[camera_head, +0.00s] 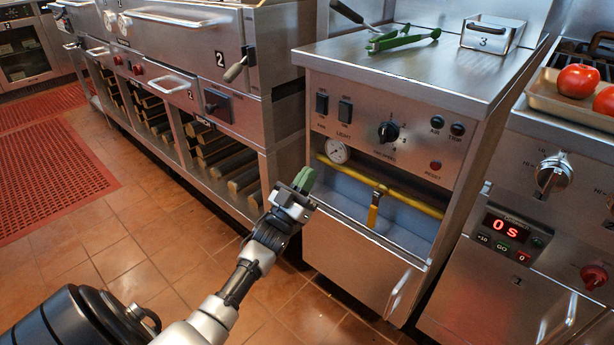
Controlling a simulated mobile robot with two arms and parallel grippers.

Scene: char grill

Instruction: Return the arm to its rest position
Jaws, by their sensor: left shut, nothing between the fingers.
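My left arm comes in from the bottom left and reaches up toward the middle of the picture. My left gripper (302,181) has green fingertips, which are together with nothing between them. It is in front of the steel cabinet (390,80), left of its open compartment, and overlaps the compartment's left edge in the picture. I cannot tell whether it touches the cabinet. The compartment holds a yellow pipe with a yellow valve handle (374,208) and a round gauge (337,151). My right gripper is not in view.
Green-handled tongs (402,41) and a steel press (492,32) lie on the cabinet top. A tray (566,107) with tomatoes (577,80) is at right. A grill unit marked 2 (190,50) stands at left. The tiled floor (130,240) at left is clear, with red mats (50,180).

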